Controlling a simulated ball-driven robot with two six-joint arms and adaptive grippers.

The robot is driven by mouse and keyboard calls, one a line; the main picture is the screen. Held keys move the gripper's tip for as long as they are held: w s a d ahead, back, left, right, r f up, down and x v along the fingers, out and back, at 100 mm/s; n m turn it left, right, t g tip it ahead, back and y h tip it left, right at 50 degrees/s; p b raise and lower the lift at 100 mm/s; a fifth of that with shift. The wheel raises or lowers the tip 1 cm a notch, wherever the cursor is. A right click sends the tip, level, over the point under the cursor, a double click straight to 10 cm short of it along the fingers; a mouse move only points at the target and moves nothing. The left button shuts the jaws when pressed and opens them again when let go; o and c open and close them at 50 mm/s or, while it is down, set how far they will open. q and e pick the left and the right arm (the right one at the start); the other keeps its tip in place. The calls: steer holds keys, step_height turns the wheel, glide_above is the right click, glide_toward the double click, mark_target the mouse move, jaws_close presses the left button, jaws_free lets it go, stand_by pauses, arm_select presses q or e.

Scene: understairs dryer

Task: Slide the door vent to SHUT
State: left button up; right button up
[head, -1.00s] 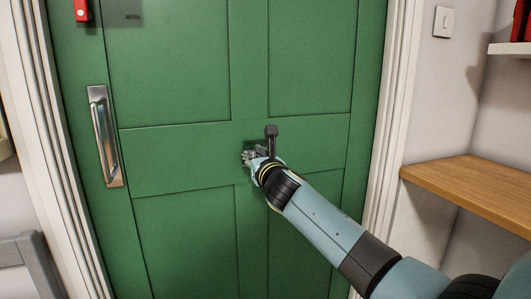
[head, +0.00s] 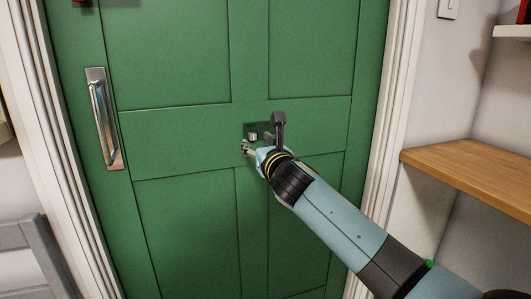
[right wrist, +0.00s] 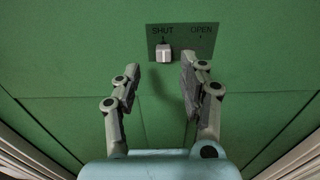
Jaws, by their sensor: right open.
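The door vent's dark green plate (head: 258,128) is at the middle of the green door, partly hidden by my right gripper. In the right wrist view the plate (right wrist: 184,49) reads SHUT at left and OPEN at right. Its small pale knob (right wrist: 164,54) sits directly under the SHUT mark; the knob also shows in the head view (head: 253,137). My right gripper (right wrist: 162,74) is open and empty. Its two fingers are spread, with the knob ahead of the gap and apart from both fingers. My left gripper is in neither view.
The green door (head: 180,75) has a metal pull handle (head: 104,118) at left. A wooden shelf (head: 470,180) juts out on the right beyond the white door frame (head: 392,110). A grey chair-like piece (head: 40,255) stands at lower left.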

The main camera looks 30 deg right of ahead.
steer(key=v, duration=0.7)
steer(key=shift+s, duration=0.35)
steer(key=shift+a, duration=0.1)
steer(key=s+f+m+g+y, duration=0.1)
steer(key=s+f+m+g, duration=0.2)
steer(key=s+f, duration=0.7)
steer(key=s+f+m+g, duration=0.3)
steer(key=f, duration=1.3)
steer(key=s+f+m+g+y, duration=0.1)
steer(key=s+f+m+g, duration=0.2)
steer(key=s+f, duration=0.7)
steer(key=s+f+m+g, duration=0.2)
steer(key=s+f+m, duration=0.4)
steer(key=s+m, duration=0.2)
steer(key=s+a+f+m+g, duration=0.1)
steer(key=s+f+m+g, duration=0.2)
steer(key=s+f+m, duration=0.4)
steer(key=s+a+f+m+g+y, duration=0.1)
steer(key=s+f+m+g, duration=0.2)
steer(key=s, duration=1.4)
step_height(320, 180, down, 4)
steer(key=m, duration=0.6)
steer(key=shift+s+a+r, duration=0.2)
